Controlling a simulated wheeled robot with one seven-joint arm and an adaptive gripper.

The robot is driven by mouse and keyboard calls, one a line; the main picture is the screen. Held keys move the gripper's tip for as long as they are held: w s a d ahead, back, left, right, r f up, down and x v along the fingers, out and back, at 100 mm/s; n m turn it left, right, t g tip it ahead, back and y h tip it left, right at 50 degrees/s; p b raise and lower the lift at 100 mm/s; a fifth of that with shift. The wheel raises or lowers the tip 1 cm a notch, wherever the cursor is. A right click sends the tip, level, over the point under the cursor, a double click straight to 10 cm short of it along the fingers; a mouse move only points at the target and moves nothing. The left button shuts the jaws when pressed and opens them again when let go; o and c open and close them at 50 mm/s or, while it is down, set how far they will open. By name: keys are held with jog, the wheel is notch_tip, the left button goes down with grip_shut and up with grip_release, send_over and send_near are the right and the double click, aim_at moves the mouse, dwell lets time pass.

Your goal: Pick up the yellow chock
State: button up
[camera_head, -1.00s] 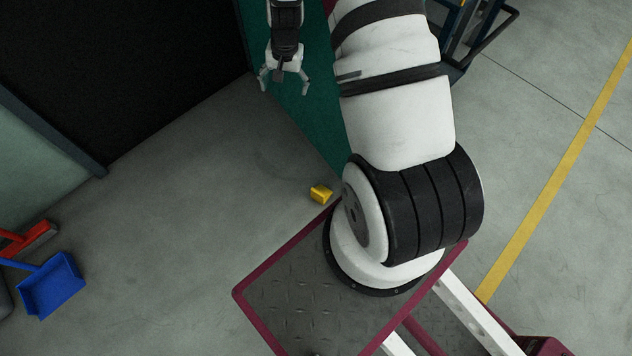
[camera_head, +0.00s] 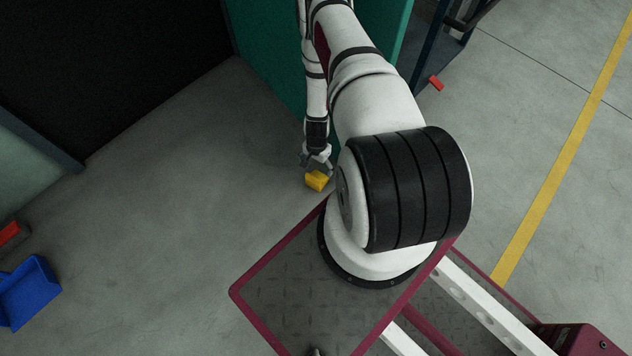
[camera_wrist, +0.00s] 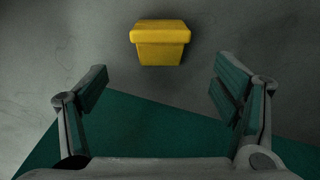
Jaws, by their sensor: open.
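The yellow chock (camera_head: 317,181) lies on the grey floor, just left of my base platform in the head view. It also shows in the wrist view (camera_wrist: 160,42), at top centre, beyond the fingertips and between their lines. My gripper (camera_head: 317,165) is right by the chock in the head view, on its upper side. In the wrist view my gripper (camera_wrist: 158,88) has its two fingers spread wide, with nothing between them. The chock looks apart from both fingers.
A green panel (camera_head: 270,55) stands behind the gripper, and green surface (camera_wrist: 140,125) lies under the fingers in the wrist view. A blue dustpan (camera_head: 30,292) is at the lower left. A small red object (camera_head: 436,83) is at the upper right. The floor left of the chock is clear.

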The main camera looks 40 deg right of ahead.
aim_at(316, 179)
notch_tip(316, 179, down, 6)
jog(key=shift+r+b, duration=0.15)
jog(key=shift+b, duration=0.8)
jog(key=shift+a+f+b, duration=0.2)
jog(key=shift+f+b, duration=1.4)
jog(key=shift+f, duration=1)
jog(key=c, duration=1.3)
